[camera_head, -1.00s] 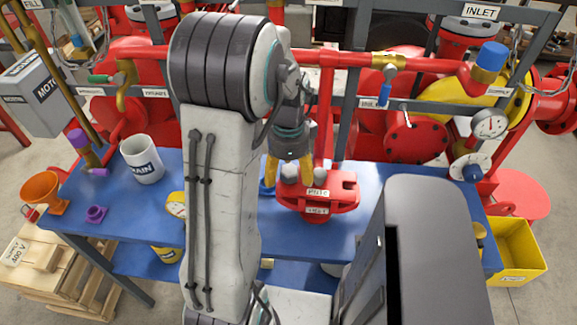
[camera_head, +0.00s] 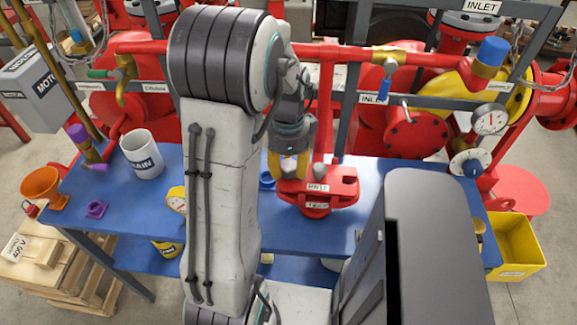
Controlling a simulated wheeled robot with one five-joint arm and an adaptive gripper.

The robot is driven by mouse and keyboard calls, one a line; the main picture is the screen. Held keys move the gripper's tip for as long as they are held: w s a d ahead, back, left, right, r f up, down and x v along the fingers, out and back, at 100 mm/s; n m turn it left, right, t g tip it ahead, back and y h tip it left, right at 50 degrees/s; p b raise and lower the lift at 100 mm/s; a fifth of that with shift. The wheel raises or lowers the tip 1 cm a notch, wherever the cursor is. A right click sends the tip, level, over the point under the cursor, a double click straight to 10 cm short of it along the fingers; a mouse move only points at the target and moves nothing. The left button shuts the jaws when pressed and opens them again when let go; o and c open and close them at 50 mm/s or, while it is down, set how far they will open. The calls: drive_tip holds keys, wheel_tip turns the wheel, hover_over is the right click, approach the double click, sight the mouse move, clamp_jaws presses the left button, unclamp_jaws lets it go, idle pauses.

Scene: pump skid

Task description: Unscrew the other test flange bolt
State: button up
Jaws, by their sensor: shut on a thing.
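The red test flange (camera_head: 345,190) stands on the blue bench, with small white labels on its front. A grey bolt head (camera_head: 318,171) shows upright on its top, just right of my gripper. My gripper (camera_head: 290,178) points down at the flange's left side, its yellow fingers close together. It is shut on the left flange bolt, which the fingers and wrist hide. I cannot see whether the bolt's thread is still in the flange.
A small blue ring (camera_head: 267,180) lies left of the flange. A white mug (camera_head: 142,155), a purple part (camera_head: 97,209) and an orange funnel (camera_head: 41,187) are on the bench's left. A red pipe (camera_head: 326,105) rises behind the flange. A yellow bin (camera_head: 515,245) stands at right.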

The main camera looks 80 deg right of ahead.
drive_tip(key=o, duration=0.6)
drive_tip(key=c, duration=0.6)
drive_tip(key=n, duration=0.7)
drive_tip(key=shift+n, duration=0.4)
drive_tip(key=n, duration=0.7)
drive_tip(key=shift+b, duration=0.4)
drive_tip(key=shift+c, duration=0.2)
drive_tip(key=o, duration=1.2)
drive_tip(key=shift+o, duration=0.2)
